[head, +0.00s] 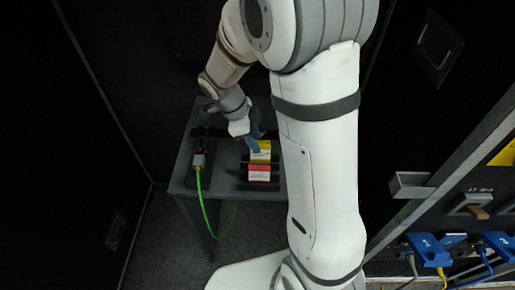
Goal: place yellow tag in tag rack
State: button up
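The yellow tag (261,146) is on the small grey table in the head view, at the upper part of a dark slotted rack (246,186) that looks like the tag rack. A white label area shows on the tag's lower part. My gripper (253,143) points down at the tag's upper left edge, its blue fingers right at it. I cannot tell whether the fingers grip the tag or only rest beside it, or whether the tag is fully seated. A red and white tag (259,173) sits in the rack just below the yellow one.
The grey table (181,182) also bears a cable connector (199,160) with a green cable (202,200) hanging off the front edge. My arm covers the table's right side. Blue connectors (425,246) and a metal truss rail stand at the lower right. Dark walls enclose the left.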

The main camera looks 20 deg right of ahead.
jog(key=s+v, duration=0.1)
jog(key=v, duration=0.4)
jog(key=s+d+r+n+t+y, duration=0.1)
jog(key=s+r+n+t+y, duration=0.1)
jog(key=s+n, duration=0.5)
jog(key=s+d+r+n+t+y, duration=0.2)
jog(key=s+r+n, duration=0.2)
jog(key=n, duration=1)
jog(key=s, duration=0.3)
jog(key=shift+n, duration=0.3)
jog(key=shift+s+r, duration=0.1)
jog(key=shift+s+d, duration=0.1)
